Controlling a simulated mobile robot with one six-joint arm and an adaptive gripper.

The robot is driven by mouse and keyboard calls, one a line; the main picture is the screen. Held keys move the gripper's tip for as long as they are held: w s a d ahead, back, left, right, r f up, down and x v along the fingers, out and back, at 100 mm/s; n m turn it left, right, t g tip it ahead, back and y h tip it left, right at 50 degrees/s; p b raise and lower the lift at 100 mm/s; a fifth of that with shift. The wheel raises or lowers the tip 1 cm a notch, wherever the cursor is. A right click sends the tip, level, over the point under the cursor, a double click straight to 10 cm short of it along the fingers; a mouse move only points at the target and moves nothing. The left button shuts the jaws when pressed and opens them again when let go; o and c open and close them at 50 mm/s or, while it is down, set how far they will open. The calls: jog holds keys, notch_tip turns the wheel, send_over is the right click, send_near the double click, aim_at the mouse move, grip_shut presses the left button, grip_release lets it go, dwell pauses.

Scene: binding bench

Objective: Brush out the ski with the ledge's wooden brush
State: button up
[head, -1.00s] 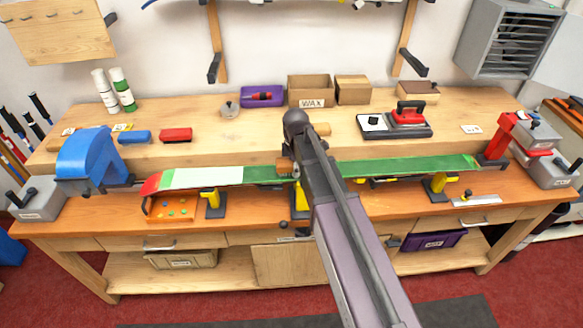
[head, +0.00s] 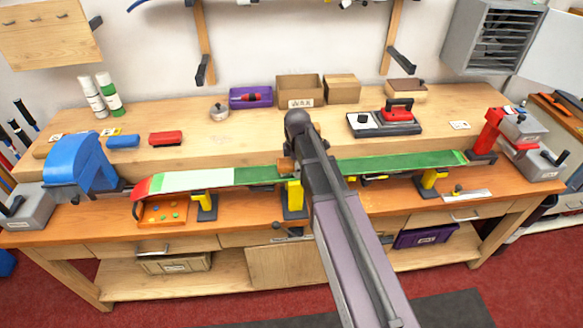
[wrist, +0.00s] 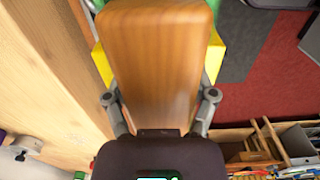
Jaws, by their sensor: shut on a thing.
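The ski (head: 400,163) lies level along the bench, green with a red tip at left and a pale whitish stretch (head: 195,180) behind the tip. My gripper (wrist: 160,98) is shut on the wooden brush (wrist: 155,50), a rounded brown block between its two fingers. In the head view the brush (head: 286,165) shows partly behind my arm, at the ski's middle, right of the pale stretch. Its underside is hidden, so I cannot tell whether it touches the ski. Green of the ski shows past the brush in the wrist view.
A blue vise (head: 80,165) stands at left and a red clamp (head: 488,135) at right. Yellow supports (head: 428,180) hold the ski. The raised ledge behind carries a red iron (head: 398,112), a wax box (head: 299,92), a purple tray (head: 250,97) and coloured blocks (head: 166,138).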

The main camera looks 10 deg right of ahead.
jog(key=shift+d, duration=0.25)
jog(key=shift+d, duration=1.55)
jog(key=shift+d+f, duration=0.1)
jog(key=shift+d, duration=1.65)
notch_tip(320, 180, up, 6)
jog(key=p, duration=0.6)
